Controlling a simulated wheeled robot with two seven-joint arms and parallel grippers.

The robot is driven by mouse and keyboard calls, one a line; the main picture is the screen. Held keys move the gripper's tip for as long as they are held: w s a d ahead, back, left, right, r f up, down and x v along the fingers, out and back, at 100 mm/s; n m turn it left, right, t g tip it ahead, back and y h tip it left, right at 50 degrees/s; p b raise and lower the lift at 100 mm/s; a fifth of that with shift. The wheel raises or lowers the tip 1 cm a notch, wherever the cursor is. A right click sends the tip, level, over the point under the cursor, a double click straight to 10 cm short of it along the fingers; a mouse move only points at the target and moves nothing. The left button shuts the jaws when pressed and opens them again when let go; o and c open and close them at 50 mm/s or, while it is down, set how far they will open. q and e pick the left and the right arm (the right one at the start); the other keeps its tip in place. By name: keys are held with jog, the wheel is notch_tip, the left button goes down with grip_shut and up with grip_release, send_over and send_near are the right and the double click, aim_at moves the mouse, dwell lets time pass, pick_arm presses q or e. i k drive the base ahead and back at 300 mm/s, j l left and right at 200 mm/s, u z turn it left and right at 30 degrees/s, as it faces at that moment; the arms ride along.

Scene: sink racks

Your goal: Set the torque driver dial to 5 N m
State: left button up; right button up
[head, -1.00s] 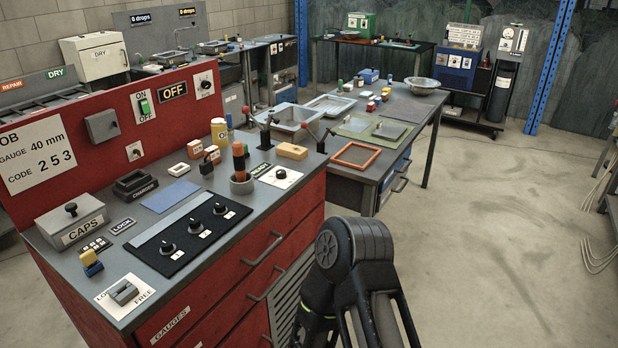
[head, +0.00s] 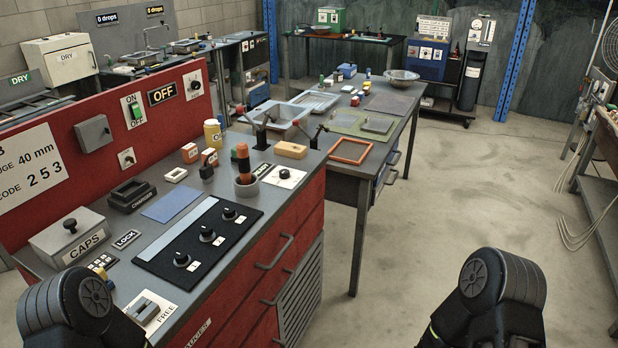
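An orange-and-dark upright tool (head: 243,163), which looks like the torque driver, stands in a round grey holder (head: 246,187) at the back right part of the red bench's worktop. Its dial and any setting marks are too small to read. Parts of my two arms show at the bottom left and bottom right of the head view. Neither gripper can be seen, and nothing of mine touches the driver.
A black panel with three knobs (head: 172,260), a blue mat (head: 172,200), a charger (head: 131,194) and a CAPS box (head: 66,239) occupy the worktop (head: 211,193). Levers (head: 314,137) rise behind the driver. The floor (head: 450,190) at right is clear.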

aim_at(284, 173)
jog(key=i+l+z, duration=0.15)
jog(key=i+l, duration=0.25)
jog(key=i+l+z, duration=0.15)
jog(key=i+l, duration=0.25)
jog(key=i+l+z, duration=0.15)
jog(key=i+l, duration=0.15)
jog(key=i, duration=0.3)
